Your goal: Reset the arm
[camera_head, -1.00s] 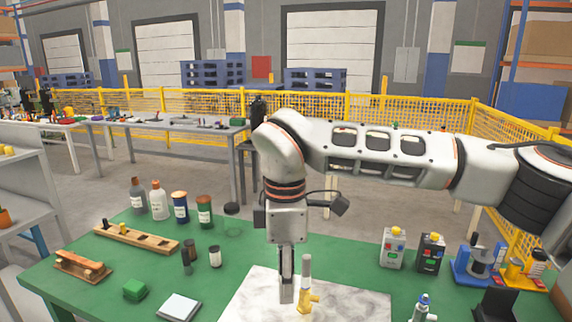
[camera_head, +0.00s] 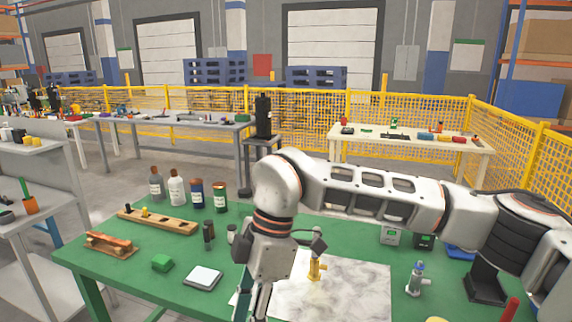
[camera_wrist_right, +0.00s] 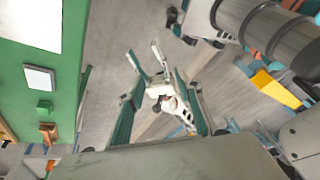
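My right arm comes in from the right in the head view, its forearm crossing above the green table (camera_head: 130,285). My right gripper (camera_head: 252,303) points down over the front of the table, left of the yellow fitting, with its fingertips cut off by the frame. In the right wrist view two teal-edged fingers (camera_wrist_right: 158,80) stand apart, with no object clearly held between them. The yellow fitting (camera_head: 316,268) stands upright on the marbled plate (camera_head: 350,290). My left gripper cannot be made out.
A small grey-blue device (camera_head: 416,280) stands at the right. The black boxes there are partly covered by my arm.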

